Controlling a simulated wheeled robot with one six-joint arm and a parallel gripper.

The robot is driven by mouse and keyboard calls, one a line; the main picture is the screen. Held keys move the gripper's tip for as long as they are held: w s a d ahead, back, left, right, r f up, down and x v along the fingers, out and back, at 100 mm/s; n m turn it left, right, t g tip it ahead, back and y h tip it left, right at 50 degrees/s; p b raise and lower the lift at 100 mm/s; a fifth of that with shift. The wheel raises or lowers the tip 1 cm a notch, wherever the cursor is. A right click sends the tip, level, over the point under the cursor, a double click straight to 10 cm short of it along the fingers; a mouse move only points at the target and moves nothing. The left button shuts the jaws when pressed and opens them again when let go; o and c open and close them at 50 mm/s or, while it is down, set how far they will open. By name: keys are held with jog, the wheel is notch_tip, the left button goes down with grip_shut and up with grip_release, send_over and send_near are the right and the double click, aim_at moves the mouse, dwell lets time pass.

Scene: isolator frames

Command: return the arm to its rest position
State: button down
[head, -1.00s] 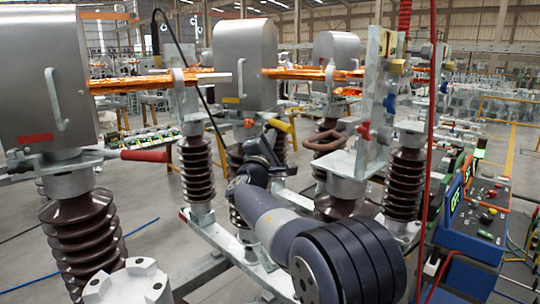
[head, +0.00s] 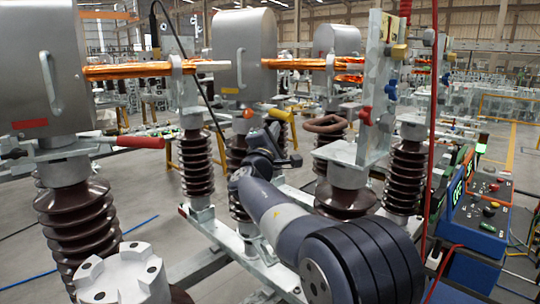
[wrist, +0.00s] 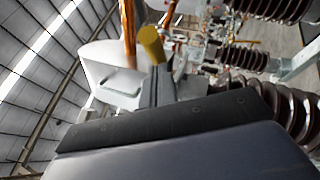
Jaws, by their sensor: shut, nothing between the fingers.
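My gripper (head: 280,136) is at the end of my grey and black arm, which reaches from the lower right towards the middle of the head view. It is shut and empty. In the wrist view its narrow fingers (wrist: 158,84) point up the picture at a yellow handle end (wrist: 150,43). The yellow handle (head: 284,115) also shows just above the gripper in the head view. I cannot tell whether they touch.
Brown ribbed insulators (head: 195,165) stand close around my arm. A metal box (head: 243,60) with copper bars (head: 130,71) is behind it. A red-handled lever (head: 140,142) is at left. A red cable (head: 432,120) and a control panel (head: 485,205) are at right.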

jog(key=b+v, duration=0.4)
jog(key=v, duration=0.5)
jog(key=p+x, duration=0.2)
jog(key=x, duration=0.1)
jog(key=p+x, duration=0.3)
jog(key=x, duration=0.1)
jog(key=p+x, duration=0.2)
jog(key=x, duration=0.1)
jog(key=shift+w+a+r, duration=0.25)
jog(key=shift+a+r, duration=0.1)
jog(key=shift+r, duration=0.05)
jog(key=s+a+f+b, duration=0.6)
jog(key=s+a, duration=0.1)
jog(key=s, duration=0.5)
jog(key=w+d+r+n+g+y+b, duration=0.1)
jog(key=n+y, duration=0.4)
jog(key=n, duration=0.6)
jog(key=w+d+r+n+g+y+b, duration=0.1)
jog(key=w+d+r+n+y, duration=0.2)
jog(key=n, duration=0.8)
jog(key=shift+w+d+r+y, duration=0.35)
jog(key=shift+w+r+y, duration=0.95)
jog(key=shift+w+y, duration=0.45)
